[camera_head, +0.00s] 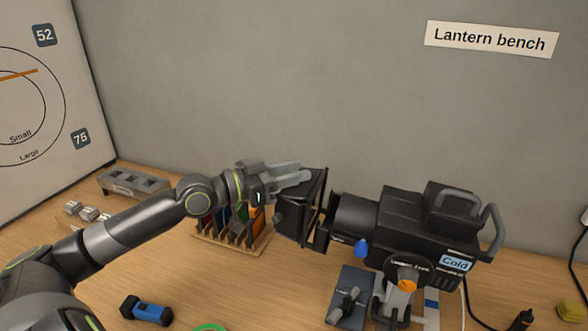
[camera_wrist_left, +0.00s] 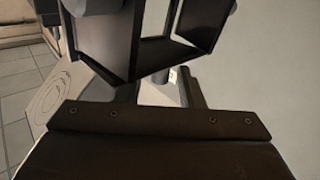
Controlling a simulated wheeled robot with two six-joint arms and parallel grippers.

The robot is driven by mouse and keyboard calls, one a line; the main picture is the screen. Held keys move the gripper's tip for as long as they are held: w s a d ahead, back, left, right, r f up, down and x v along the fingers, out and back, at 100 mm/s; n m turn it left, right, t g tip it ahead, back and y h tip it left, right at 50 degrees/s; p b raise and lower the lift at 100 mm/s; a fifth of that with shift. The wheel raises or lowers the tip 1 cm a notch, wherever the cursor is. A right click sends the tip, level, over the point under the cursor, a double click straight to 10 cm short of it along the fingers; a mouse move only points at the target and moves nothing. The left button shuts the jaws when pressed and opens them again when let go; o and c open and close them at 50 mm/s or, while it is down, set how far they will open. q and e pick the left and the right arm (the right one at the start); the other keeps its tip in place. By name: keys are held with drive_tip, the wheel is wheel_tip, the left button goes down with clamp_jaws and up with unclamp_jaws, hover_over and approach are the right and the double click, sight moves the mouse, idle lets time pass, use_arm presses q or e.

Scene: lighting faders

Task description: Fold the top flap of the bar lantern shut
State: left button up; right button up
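The top flap cannot be told clearly from the others, as my gripper partly covers that area. The flaps also show as a dark angular frame in the left wrist view (camera_wrist_left: 200,60). My left gripper (camera_head: 305,175) is at the upper edge of the flaps. Its two grey fingers look apart with nothing clearly held. Whether they touch a flap cannot be told. My right gripper is out of view.
A wooden rack of coloured sheets (camera_head: 232,240) stands below my left gripper. A blue and black tool (camera_head: 146,310) and a green ring (camera_head: 210,328) lie in front. A grey tray (camera_head: 133,182) stands at the back left. Bare bench lies between rack and tool.

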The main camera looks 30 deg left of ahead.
use_arm(q)
drive_tip(key=shift+w+d, duration=0.15)
drive_tip(key=shift+w, duration=0.1)
clamp_jaws()
idle(0.3)
